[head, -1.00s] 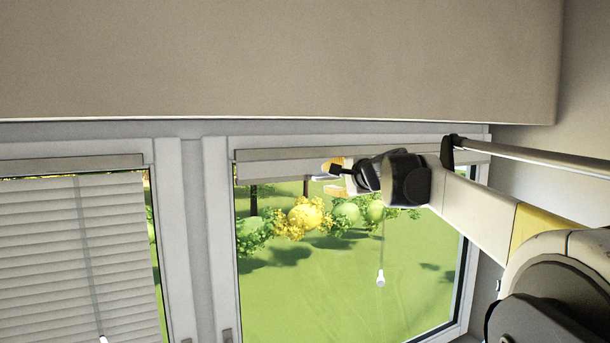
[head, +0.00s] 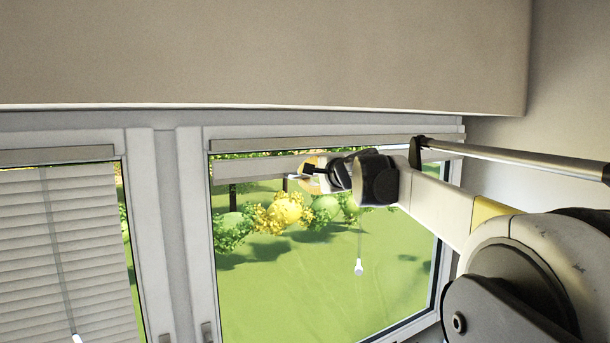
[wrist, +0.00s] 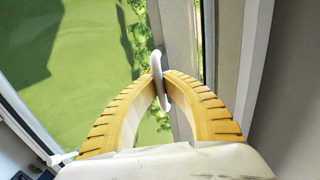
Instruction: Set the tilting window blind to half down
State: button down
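The right-hand window's blind (head: 250,170) is a narrow, bunched grey strip near the top of the glass. A thin gap of foliage shows between it and its top rail (head: 300,144). My gripper (head: 306,176) is at this strip. In the wrist view, the yellow fingers (wrist: 160,90) close from both sides on a thin white handle (wrist: 157,68) beside the blind strip (wrist: 180,65). The fingers hide part of the handle. In the head view, my gripper and wrist cover the middle of the strip.
A cord with a white knob (head: 359,267) hangs in front of the right pane. The left window has a blind (head: 60,250) lowered over most of its visible glass. A large beige panel (head: 260,55) spans the top, and a wall stands close at right.

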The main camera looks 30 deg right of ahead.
notch_tip(320, 180, down, 40)
jog(key=b, duration=2.2)
jog(key=shift+b, duration=0.4)
jog(key=shift+r, duration=0.1)
jog(key=c, duration=1.5)
grip_release()
jog(key=v, duration=1.2)
